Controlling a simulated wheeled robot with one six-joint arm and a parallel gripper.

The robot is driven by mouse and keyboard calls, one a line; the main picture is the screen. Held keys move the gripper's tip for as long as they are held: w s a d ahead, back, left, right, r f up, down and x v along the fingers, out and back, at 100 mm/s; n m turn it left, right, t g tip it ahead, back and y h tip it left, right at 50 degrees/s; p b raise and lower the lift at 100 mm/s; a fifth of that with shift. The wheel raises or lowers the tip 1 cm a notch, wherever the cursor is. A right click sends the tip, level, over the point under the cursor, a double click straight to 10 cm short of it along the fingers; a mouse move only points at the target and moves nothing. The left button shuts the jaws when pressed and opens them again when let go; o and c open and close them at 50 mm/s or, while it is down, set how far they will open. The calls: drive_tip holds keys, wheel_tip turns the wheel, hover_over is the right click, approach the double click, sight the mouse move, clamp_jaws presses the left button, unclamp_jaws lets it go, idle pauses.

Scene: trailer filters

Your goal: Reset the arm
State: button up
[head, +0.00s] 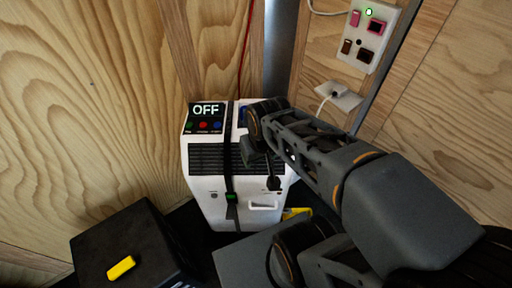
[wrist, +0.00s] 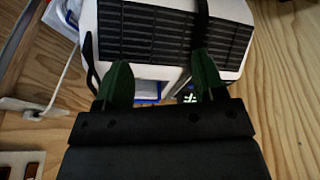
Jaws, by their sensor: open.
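My arm reaches in from the right in the head view, its far end in front of the upper right of a white filter unit (head: 207,190). The unit has dark grilles, a black strap and a panel reading OFF (head: 207,110). My gripper (wrist: 161,82) shows in the wrist view with two green fingertips spread apart and nothing between them. The unit (wrist: 148,72) lies beyond the fingertips there. In the head view the arm's end hides part of the unit's top, and I cannot make out the fingers clearly.
A black box (head: 128,237) with a yellow object (head: 121,267) on it stands at lower left. A socket panel (head: 368,35) with a green light is on the wooden wall at upper right. A white plug and cable (head: 335,92) sit below it.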

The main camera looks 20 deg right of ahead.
wheel_tip(320, 180, up, 20)
drive_tip(key=p, duration=1.8)
drive_tip(key=shift+s+a+f+t, duration=0.2)
drive_tip(key=shift+a+t, duration=0.1)
drive_tip(key=shift+c, duration=0.4)
